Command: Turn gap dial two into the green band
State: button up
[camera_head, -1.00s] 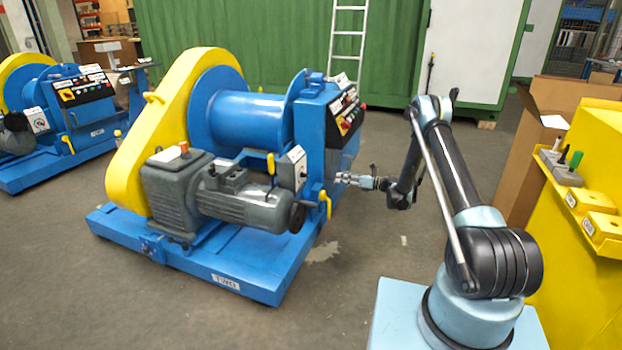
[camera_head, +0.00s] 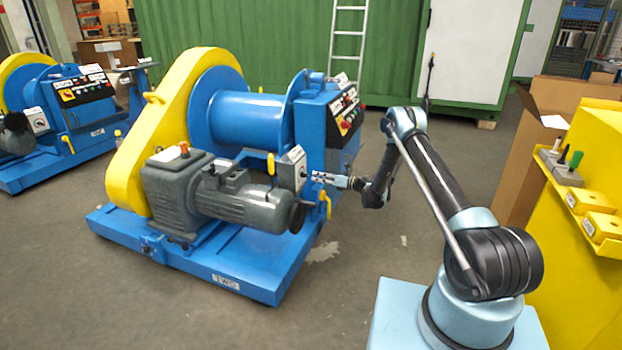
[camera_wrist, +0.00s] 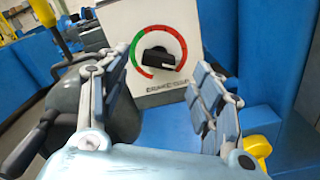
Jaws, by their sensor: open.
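The dial box (camera_head: 292,168) is a pale plate on the side of the blue winch marked TWO. In the wrist view it shows as a white panel with a black knob (camera_wrist: 160,58) inside a coloured arc. The arc's green band (camera_wrist: 134,48) is on the left; red runs over the top, down the right and at the lower left. The knob's bar lies roughly crosswise; I cannot tell which end is the pointer. My gripper (camera_head: 316,177) is open in front of the plate. In the wrist view its fingers (camera_wrist: 160,80) stand either side of the knob, apparently apart from it.
A yellow handle (camera_head: 327,204) hangs just below my gripper, and a grey motor (camera_head: 245,200) is beside the dial box. A control panel (camera_head: 347,112) with buttons is above. A second winch (camera_head: 60,115) stands at the left. Floor between my base and the winch is clear.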

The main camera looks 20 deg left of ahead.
aim_at(305, 175)
jog(key=shift+w+a, duration=0.2)
jog(key=shift+a, duration=2.55)
